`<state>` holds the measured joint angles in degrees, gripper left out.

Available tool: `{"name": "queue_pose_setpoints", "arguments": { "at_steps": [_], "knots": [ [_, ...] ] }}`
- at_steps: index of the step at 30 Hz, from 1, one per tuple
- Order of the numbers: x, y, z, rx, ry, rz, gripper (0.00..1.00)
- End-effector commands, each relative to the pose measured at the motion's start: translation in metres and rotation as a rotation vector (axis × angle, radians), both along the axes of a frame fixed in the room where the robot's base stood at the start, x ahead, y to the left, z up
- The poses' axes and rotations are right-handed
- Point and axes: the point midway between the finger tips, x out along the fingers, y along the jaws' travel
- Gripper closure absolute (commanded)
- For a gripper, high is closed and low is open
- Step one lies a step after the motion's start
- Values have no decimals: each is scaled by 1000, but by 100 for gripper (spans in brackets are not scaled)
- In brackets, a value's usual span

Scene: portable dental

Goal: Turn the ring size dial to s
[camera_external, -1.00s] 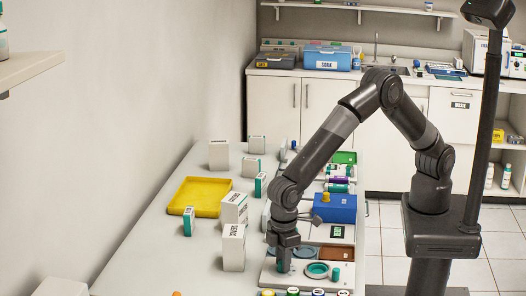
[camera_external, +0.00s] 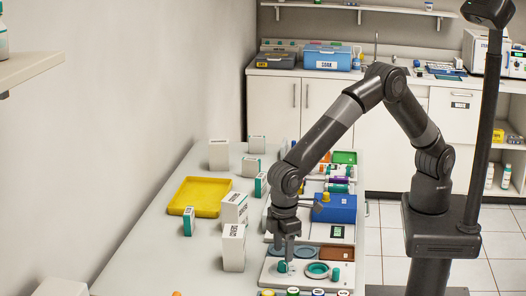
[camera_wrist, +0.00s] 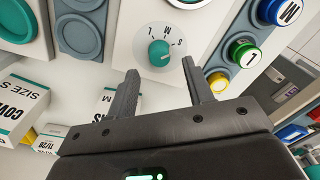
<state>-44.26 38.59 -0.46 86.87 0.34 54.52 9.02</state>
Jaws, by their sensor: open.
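The ring size dial has a small teal knob (camera_wrist: 159,52) on a white plate printed with L, M and S. A pale mark on the knob seems to face the lower right in the wrist view, below the S, but it is too small to be sure. The knob also shows in the external view (camera_external: 282,267). My gripper (camera_wrist: 160,66) is open and empty, with one finger on each side below the knob in the wrist view. In the external view, my gripper (camera_external: 284,256) points down just above the knob, apparently clear of it.
A teal ring-shaped dish (camera_external: 317,270) lies right of the knob. White boxes (camera_external: 233,248) stand to the left, with a yellow tray (camera_external: 199,196) beyond.

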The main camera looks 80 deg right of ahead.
Motion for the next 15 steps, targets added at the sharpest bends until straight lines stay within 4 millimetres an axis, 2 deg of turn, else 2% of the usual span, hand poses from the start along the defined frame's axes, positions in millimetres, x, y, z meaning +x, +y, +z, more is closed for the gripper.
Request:
{"name": "queue_pose_setpoints", "arguments": {
  "at_steps": [1, 6, 10, 15],
  "knots": [
    [1, 0, 13, 3, -3, 0, 53],
    [0, 0, 44, 2, -2, -1, 53],
    [1, 0, 59, 1, -2, -1, 53],
    [0, -1, 66, -1, 1, -1, 53]
  ]
}}
